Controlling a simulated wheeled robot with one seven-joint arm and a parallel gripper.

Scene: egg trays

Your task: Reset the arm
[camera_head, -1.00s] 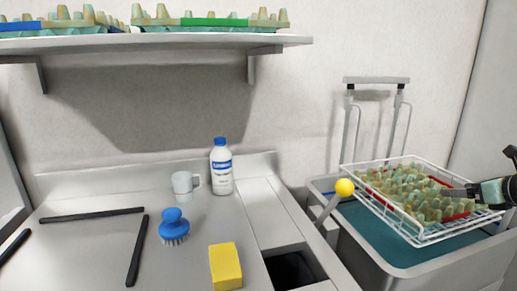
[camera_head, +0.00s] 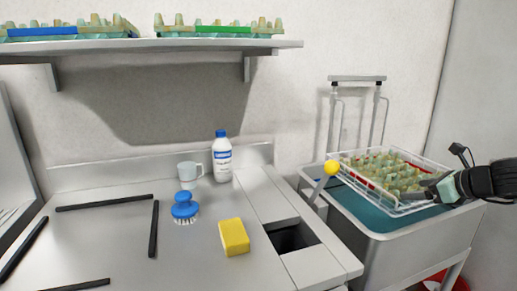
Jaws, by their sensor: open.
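My gripper (camera_head: 437,190) comes in from the right edge, at the near right side of the white wire basket (camera_head: 401,212). Its jaws are open and their tips are small and dark against the basket's rim, so I cannot tell whether they touch it. An egg tray (camera_head: 385,172) with a red strip lies in the basket. My black wrist (camera_head: 488,181) shows behind the gripper.
The basket sits over a grey sink (camera_head: 385,247) with a yellow ball-topped lever (camera_head: 332,168). On the counter stand a white bottle (camera_head: 222,160), cup (camera_head: 190,171), blue brush (camera_head: 185,208) and yellow sponge (camera_head: 234,237). A shelf (camera_head: 150,46) above holds egg trays.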

